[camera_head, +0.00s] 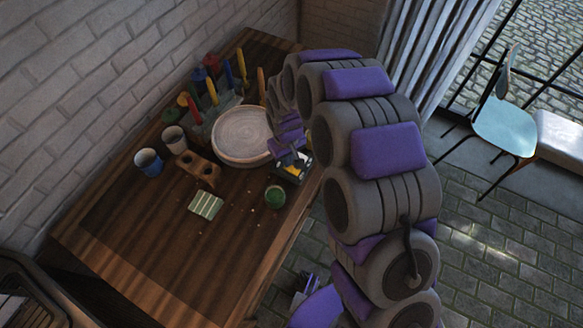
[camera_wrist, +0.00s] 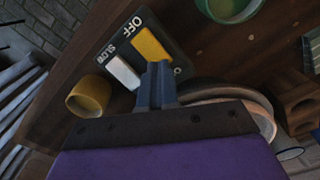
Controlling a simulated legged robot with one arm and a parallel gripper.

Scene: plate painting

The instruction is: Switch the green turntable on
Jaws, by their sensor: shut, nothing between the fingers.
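The turntable (camera_head: 241,136) is a round disc with a pale, worn top on the wooden table; I see no clear green on it. In the wrist view its rim (camera_wrist: 262,108) shows partly behind my gripper. A dark switch box (camera_head: 288,176) sits beside it near the table's edge. In the wrist view the box (camera_wrist: 118,50) has a yellow switch (camera_wrist: 151,45), a pale switch (camera_wrist: 123,72) and the words OFF and SLOW; another label is partly hidden. My gripper (camera_wrist: 157,72) is shut and empty, its fingertips over the box beside the yellow switch. Contact cannot be told.
A green pot (camera_head: 275,196) stands in front of the box. A brown holder (camera_head: 198,170), a blue cup (camera_head: 149,162), a grey cup (camera_head: 174,139) and a striped pad (camera_head: 206,204) are to the left. A yellow cylinder (camera_wrist: 88,97) shows near the box. The table front is clear.

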